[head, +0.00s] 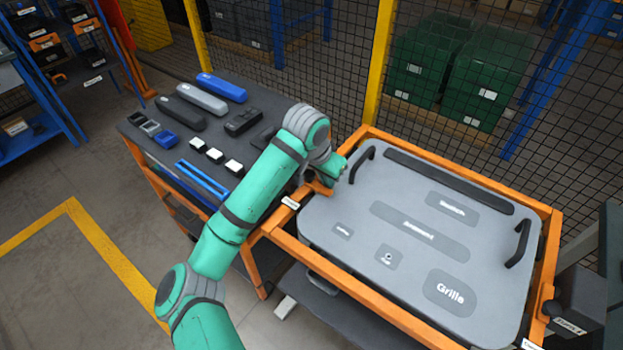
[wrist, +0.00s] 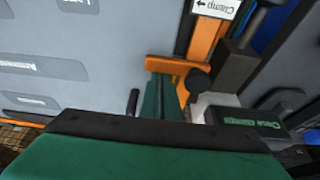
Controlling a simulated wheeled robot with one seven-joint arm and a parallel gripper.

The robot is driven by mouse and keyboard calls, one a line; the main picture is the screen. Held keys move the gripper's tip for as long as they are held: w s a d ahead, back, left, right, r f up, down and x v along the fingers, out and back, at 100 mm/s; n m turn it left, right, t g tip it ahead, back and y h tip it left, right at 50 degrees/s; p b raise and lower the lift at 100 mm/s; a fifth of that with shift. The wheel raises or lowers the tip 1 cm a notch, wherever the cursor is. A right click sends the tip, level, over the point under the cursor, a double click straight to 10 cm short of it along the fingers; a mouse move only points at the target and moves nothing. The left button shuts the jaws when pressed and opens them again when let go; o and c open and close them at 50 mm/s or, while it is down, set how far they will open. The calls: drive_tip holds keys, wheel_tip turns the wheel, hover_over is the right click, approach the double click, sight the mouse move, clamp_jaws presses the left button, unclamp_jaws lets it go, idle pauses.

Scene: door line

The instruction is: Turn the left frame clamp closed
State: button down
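The left frame clamp (head: 318,188) is a small orange lever at the left edge of the orange frame (head: 390,318), beside a white label (head: 290,203). In the wrist view the orange lever (wrist: 178,66) lies crosswise at my fingertips, with a dark round knob (wrist: 200,80) beside it and a "Clamp" label (wrist: 215,8) above. My green gripper (head: 335,172) is at this clamp. In the wrist view its fingers (wrist: 163,88) reach the lever; whether they grip it or only touch it cannot be told. My arm hides part of the clamp in the head view.
A grey door panel (head: 330,254) with two black handles lies in the frame. Another clamp (head: 550,308) is at the frame's lower right, by a dark post. A dark table (head: 185,140) with several parts stands left; mesh fencing (head: 350,70) runs behind.

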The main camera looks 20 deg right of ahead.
drive_tip(key=shift+s+a+f, duration=0.1)
drive_tip(key=shift+a+f, duration=0.15)
drive_tip(key=shift+a, duration=0.2)
drive_tip(key=shift+d, duration=0.1)
drive_tip(key=d, duration=0.1)
drive_tip(key=w+d, duration=0.1)
drive_tip(key=w+d+r, duration=0.1)
drive_tip(key=d, duration=0.1)
drive_tip(key=shift+w, duration=0.1)
drive_tip(key=v, duration=0.9)
drive_tip(key=shift+r, duration=0.25)
